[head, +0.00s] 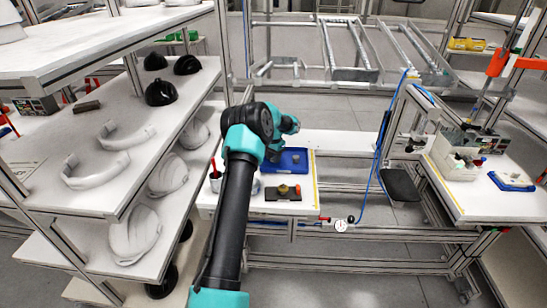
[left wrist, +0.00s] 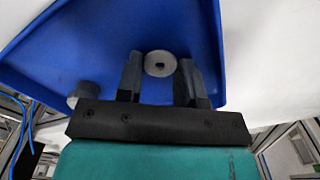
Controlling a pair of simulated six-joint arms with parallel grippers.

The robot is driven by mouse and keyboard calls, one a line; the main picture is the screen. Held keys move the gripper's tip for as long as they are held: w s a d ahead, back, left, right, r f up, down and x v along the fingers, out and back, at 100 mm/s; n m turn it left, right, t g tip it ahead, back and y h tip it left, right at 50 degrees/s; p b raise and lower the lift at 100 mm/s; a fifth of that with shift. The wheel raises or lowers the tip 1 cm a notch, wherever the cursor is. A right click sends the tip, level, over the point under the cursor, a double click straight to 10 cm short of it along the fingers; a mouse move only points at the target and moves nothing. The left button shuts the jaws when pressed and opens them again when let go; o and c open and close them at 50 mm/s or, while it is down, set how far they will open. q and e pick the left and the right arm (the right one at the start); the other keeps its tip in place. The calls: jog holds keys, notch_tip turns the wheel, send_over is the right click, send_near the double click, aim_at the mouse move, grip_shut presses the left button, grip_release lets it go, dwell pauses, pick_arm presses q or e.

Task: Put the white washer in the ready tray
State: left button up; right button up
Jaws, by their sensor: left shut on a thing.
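The washer (left wrist: 159,64) is a pale grey-white disc with a dark centre hole. It sits between the two dark fingers of my left gripper (left wrist: 159,72) in the left wrist view, and the gripper is shut on it. Behind it in that view is a blue tray (left wrist: 95,35), with a small grey round piece (left wrist: 82,92) near its edge. In the head view the blue tray (head: 298,162) lies on the white bench, with my left wrist over it; the washer is hidden there. I cannot tell the washer's height above the tray. My right gripper is not in view.
A red-handled tool in a cup (head: 215,178) stands to the left. Shelves with helmet shells (head: 135,232) fill the left. Another blue tray (head: 511,181) lies on the right bench.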

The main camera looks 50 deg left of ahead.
pick_arm(q)
jog(key=o, duration=0.7)
notch_tip(320, 180, up, 12)
jog(key=shift+r, duration=0.1)
dwell(0.3)
dwell(0.4)
